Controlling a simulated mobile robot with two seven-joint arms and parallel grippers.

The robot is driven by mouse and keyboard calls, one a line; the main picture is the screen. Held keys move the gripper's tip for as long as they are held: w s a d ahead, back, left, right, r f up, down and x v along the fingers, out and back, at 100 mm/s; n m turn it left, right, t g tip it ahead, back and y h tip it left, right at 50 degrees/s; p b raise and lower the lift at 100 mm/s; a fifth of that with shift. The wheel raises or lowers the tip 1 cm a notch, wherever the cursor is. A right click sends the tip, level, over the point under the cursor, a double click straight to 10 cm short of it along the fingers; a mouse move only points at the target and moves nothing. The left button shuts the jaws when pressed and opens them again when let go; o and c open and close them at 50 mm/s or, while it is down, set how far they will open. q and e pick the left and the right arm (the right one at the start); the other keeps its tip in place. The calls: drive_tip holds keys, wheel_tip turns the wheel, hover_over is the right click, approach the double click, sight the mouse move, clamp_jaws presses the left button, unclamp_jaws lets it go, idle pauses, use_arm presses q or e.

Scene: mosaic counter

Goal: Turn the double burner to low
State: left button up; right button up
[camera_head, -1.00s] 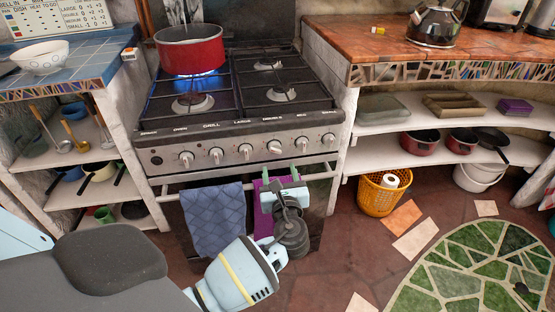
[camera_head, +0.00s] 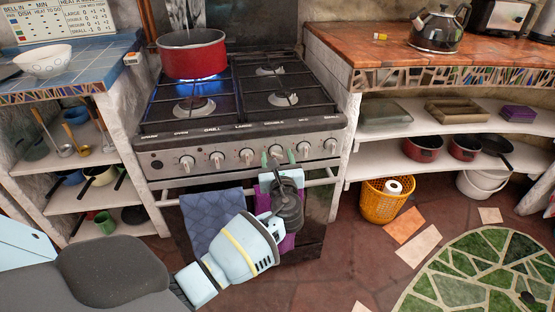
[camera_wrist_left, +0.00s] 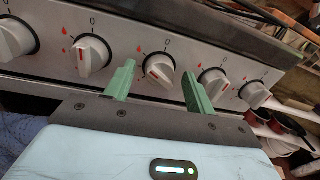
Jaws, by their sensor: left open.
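The stove (camera_head: 232,168) has a front row of several white knobs. The double burner knob (camera_head: 276,152) sits under the "double" label; in the left wrist view this knob (camera_wrist_left: 159,70) shows a red mark and stands between my fingers. My left gripper (camera_head: 278,157) is open, with one green fingertip on each side of the knob; it also shows in the left wrist view (camera_wrist_left: 158,90). I cannot tell whether the fingers touch the knob. My right gripper is not in view.
A red pot (camera_head: 191,54) stands on a back-left burner with a blue flame under it. A blue towel (camera_head: 205,215) and a purple towel (camera_head: 287,243) hang on the oven rail (camera_head: 165,203) below the knobs. Neighbouring knobs (camera_head: 246,156) (camera_head: 303,148) are close on both sides.

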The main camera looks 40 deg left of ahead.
use_arm(q)
drive_tip(key=c, duration=1)
drive_tip(key=shift+o, duration=0.2)
